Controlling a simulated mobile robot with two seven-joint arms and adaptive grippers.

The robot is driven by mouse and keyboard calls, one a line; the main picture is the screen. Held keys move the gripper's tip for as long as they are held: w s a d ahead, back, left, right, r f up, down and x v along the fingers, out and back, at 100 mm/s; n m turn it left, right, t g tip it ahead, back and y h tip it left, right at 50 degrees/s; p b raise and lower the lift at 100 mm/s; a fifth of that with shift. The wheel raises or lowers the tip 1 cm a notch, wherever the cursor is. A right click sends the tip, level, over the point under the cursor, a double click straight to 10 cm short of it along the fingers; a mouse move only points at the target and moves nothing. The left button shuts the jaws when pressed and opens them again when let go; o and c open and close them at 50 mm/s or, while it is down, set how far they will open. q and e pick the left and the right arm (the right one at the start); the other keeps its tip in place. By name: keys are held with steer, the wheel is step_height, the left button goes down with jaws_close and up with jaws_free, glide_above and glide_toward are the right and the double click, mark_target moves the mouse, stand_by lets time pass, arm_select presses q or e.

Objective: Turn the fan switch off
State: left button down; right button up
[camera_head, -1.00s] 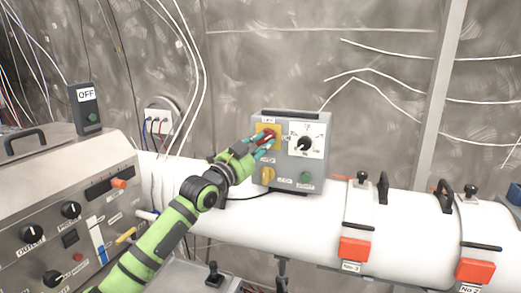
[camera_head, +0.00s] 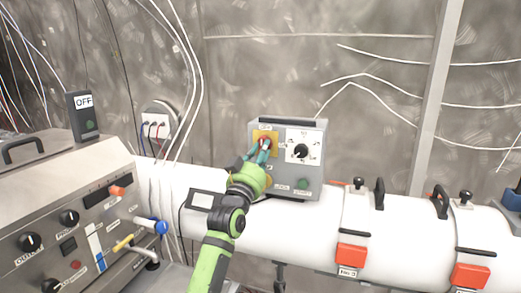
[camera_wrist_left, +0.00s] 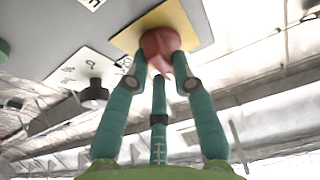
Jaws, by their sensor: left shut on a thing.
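A grey control box (camera_head: 318,160) stands on the white pipe. On its upper left is a red knob (camera_head: 265,141) on a yellow plate (camera_head: 275,134); I cannot read whether it is the fan switch. My left gripper (camera_head: 261,152) is shut on this red knob, its teal fingers reaching up from below. The left wrist view shows the fingertips (camera_wrist_left: 160,72) around the red knob (camera_wrist_left: 160,45) against the yellow plate (camera_wrist_left: 190,22). A black dial (camera_head: 300,151) on a white plate sits beside it, with a green button (camera_head: 303,183) below. My right gripper is not in view.
A steel console (camera_head: 70,220) with knobs and levers stands at left, with a box marked OFF (camera_head: 84,115) on its back edge. The white pipe (camera_head: 325,225) runs right, carrying red-orange clamps (camera_head: 351,255). Wires hang on the wall behind.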

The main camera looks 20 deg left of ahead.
arm_select(q)
steer(key=shift+r+n+y, duration=0.15)
steer(key=shift+n+y, duration=0.25)
steer(key=shift+n, duration=0.5)
steer(key=c, duration=1)
jaws_free()
steer(key=shift+c, duration=0.2)
steer(key=v, duration=1.2)
steer(key=shift+d, duration=0.1)
